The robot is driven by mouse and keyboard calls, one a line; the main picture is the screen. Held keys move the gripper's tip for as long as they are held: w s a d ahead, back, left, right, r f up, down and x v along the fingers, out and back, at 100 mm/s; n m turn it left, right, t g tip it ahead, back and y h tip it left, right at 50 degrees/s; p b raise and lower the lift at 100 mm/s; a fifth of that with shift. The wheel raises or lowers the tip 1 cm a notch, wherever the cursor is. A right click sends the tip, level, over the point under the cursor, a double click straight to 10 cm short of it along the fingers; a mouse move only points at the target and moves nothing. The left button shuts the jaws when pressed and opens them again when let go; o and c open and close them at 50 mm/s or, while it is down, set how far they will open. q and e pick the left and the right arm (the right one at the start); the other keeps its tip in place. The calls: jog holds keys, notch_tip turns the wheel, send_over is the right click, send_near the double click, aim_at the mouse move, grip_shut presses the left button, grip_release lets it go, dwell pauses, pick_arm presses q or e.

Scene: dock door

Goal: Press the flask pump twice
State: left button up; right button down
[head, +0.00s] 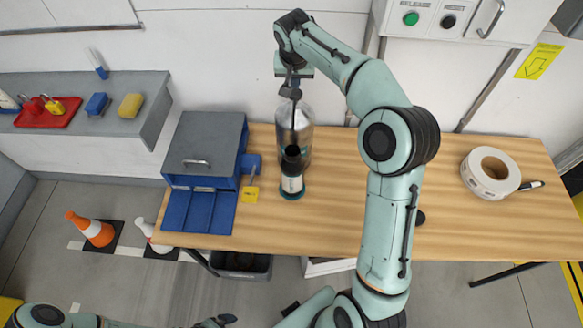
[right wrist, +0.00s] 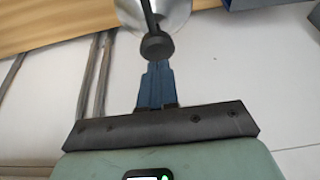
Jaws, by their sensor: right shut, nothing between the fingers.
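The silver flask (head: 293,122) stands upright on the wooden table, with its dark pump knob (head: 290,92) on top. My right gripper (head: 293,84) is shut and empty, its fingers pointing at the knob from behind and above. In the right wrist view the blue fingertips (right wrist: 156,66) end right at the edge of the dark round knob (right wrist: 157,46), with the silver flask (right wrist: 172,12) beyond. I cannot tell whether they touch. A dark-topped bottle with a pale label (head: 292,183) stands in front of the flask. My left arm is at the bottom left; its fingers are not clear.
A tape roll (head: 490,172) lies at the right. The wall is close behind the table. A shelf (head: 140,82) juts out at the left.

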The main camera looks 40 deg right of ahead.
dwell(0.7)
jog(key=shift+f+b, duration=0.65)
jog(key=shift+f, duration=0.8)
pick_arm(q)
jog(key=shift+s+f, duration=0.7)
jog(key=shift+f, duration=0.1)
pick_arm(e)
jog(key=shift+s, duration=0.1)
pick_arm(q)
jog(key=shift+w+r+p, duration=0.8)
jog(key=shift+w+r, duration=0.05)
jog(key=shift+r, duration=0.15)
pick_arm(e)
jog(key=shift+r, duration=1.45)
jog(key=shift+r, duration=0.1)
jog(key=shift+r+p, duration=0.3)
jog(key=shift+r, duration=0.3)
pick_arm(q)
jog(key=shift+t, duration=0.3)
jog(key=w+r+p, duration=0.2)
jog(key=w+r, duration=0.1)
jog(key=w, duration=0.1)
jog(key=shift+w+r, duration=0.15)
jog(key=shift+r, duration=0.25)
pick_arm(e)
notch_tip(320, 180, up, 5)
jog(key=shift+f, duration=0.15)
